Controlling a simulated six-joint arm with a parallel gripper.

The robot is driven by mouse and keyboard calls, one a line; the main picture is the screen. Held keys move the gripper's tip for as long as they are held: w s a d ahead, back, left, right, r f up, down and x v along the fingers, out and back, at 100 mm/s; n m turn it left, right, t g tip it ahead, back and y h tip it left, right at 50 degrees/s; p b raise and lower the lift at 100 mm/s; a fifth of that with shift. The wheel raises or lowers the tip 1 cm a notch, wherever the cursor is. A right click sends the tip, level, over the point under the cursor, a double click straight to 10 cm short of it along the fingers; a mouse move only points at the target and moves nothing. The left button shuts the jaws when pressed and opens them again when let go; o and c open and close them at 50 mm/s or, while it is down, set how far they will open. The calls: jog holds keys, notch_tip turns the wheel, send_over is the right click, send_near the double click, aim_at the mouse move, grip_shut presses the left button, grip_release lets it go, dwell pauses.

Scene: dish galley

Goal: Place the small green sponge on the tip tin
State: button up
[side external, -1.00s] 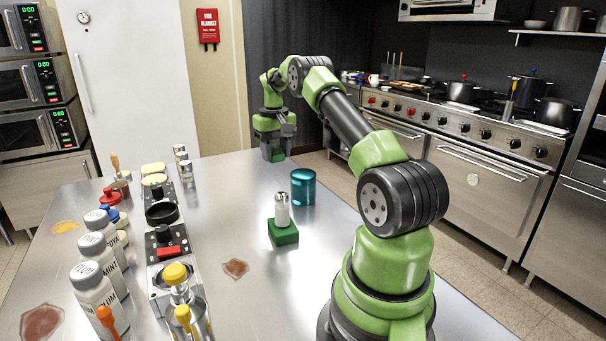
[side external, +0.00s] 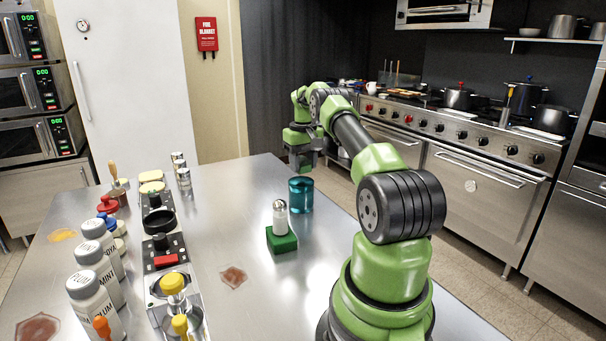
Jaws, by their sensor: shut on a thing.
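My gripper (side external: 301,164) is at the far end of the table, close above the teal tin and slightly behind it in the picture. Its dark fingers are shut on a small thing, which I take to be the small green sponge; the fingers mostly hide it. The tip tin seems to be the round teal tin (side external: 301,196), standing upright on the table. Its top is partly visible below my gripper, and I see a gap between them. A larger green block (side external: 282,242) lies nearer the camera, with a white shaker (side external: 280,218) standing on it.
A row of condiment bottles (side external: 97,290) and dark-topped units (side external: 164,262) lines the left of the steel table (side external: 215,215). Small jars (side external: 184,181) stand behind. A reddish stain (side external: 233,276) marks the middle.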

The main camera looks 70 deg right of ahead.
aim_at(303, 173)
jog(key=shift+f, duration=1.6)
jog(key=shift+f, duration=0.1)
jog(key=o, duration=0.9)
